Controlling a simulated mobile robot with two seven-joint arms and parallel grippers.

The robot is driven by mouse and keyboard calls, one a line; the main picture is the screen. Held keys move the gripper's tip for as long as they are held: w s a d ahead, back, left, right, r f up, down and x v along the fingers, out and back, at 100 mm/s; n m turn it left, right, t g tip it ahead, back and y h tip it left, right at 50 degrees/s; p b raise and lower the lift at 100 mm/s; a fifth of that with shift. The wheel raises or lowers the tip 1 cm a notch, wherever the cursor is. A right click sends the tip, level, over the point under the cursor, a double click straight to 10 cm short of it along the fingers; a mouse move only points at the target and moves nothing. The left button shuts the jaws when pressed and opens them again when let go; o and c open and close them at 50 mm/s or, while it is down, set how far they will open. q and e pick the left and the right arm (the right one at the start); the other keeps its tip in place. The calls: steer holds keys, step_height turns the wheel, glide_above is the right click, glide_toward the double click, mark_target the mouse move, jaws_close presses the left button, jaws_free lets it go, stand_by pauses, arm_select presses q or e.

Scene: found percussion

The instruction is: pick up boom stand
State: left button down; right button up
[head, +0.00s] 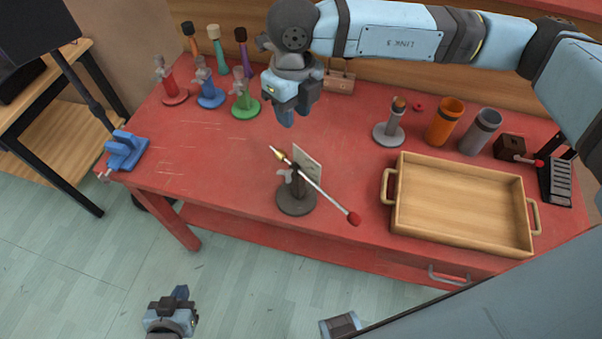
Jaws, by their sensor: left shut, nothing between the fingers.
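The boom stand (295,200) is upright near the front edge of the red table, with a round dark grey base, a short post and a grey wing knob. A thin slanted rod crosses its top, with a gold tip at upper left and a red ball end at lower right. My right gripper (285,118) hangs fingers down above the table, up and left of the stand in the picture and apart from it. Its finger gap is not clear. My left gripper (181,294) is low over the floor in front of the table, shut and empty, away from the stand.
A small card (308,163) stands right behind the stand. A wooden tray (527,190) lies to the right. Red, blue and green stands (245,106) are at back left. A grey stand (389,132), orange cup (445,122) and grey cup (480,132) are behind the tray. A blue clamp (126,150) is at the left edge.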

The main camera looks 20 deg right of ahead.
mark_target(298, 150)
steer(key=f, duration=0.2)
steer(key=f+p, duration=0.1)
steer(key=f, duration=0.5)
steer(key=shift+w+d+p, duration=0.25)
steer(key=shift+d+p, duration=0.05)
steer(key=shift+p, duration=0.1)
steer(key=shift+d+f+p, duration=0.1)
steer(key=shift+f+p, duration=0.45)
steer(key=shift+f, duration=0.1)
step_height(298, 150, down, 4)
steer(key=shift+d+r+p, duration=0.1)
steer(key=shift+r+p, duration=0.15)
steer(key=shift+p, duration=0.3)
steer(key=shift+f, duration=0.3)
jaws_close()
steer(key=shift+r, duration=0.1)
